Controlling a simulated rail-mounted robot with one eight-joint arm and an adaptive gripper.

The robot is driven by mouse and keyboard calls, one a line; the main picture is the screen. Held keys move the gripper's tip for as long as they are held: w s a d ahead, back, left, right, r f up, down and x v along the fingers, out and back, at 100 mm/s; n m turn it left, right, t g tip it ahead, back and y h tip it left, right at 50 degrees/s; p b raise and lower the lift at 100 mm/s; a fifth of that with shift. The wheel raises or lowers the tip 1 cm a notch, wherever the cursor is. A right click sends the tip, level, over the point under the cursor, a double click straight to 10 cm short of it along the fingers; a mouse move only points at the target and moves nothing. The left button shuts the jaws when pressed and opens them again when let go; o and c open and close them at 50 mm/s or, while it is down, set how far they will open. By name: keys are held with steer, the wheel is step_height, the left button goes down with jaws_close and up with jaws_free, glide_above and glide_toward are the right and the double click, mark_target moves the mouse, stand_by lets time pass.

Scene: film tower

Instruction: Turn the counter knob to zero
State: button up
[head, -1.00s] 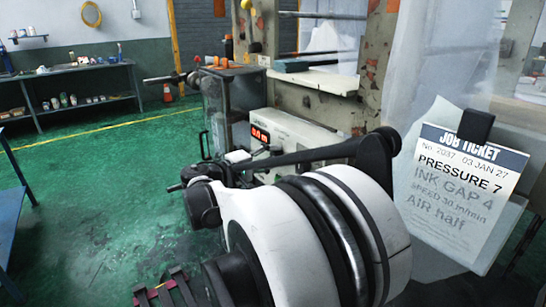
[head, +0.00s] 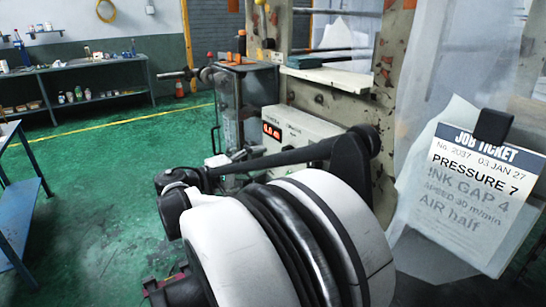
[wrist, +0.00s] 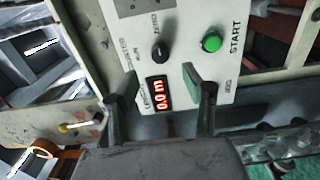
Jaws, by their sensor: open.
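The counter knob (wrist: 159,51) is a small black knob on a pale control panel (wrist: 222,85) in the wrist view. A red counter display (wrist: 160,95) reading 0.0 m lies just below it. The display also shows in the head view (head: 272,131), on the white box of the press. My gripper (wrist: 161,77) is open, its two dark fingers apart, one either side of the display. The knob is just beyond the gap between the fingertips, and the fingers appear clear of it. Its exact pointer direction is too small to tell. In the head view my arm hides part of the box.
A green START button (wrist: 211,42) sits right of the knob, close to the right finger. A job ticket (head: 475,178) hangs at the right. A workbench (head: 80,78) stands at the back left and a blue table (head: 20,205) at the left edge. The green floor between is open.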

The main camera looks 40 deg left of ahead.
steer(key=shift+v, duration=1.5)
steer(key=shift+w, duration=0.1)
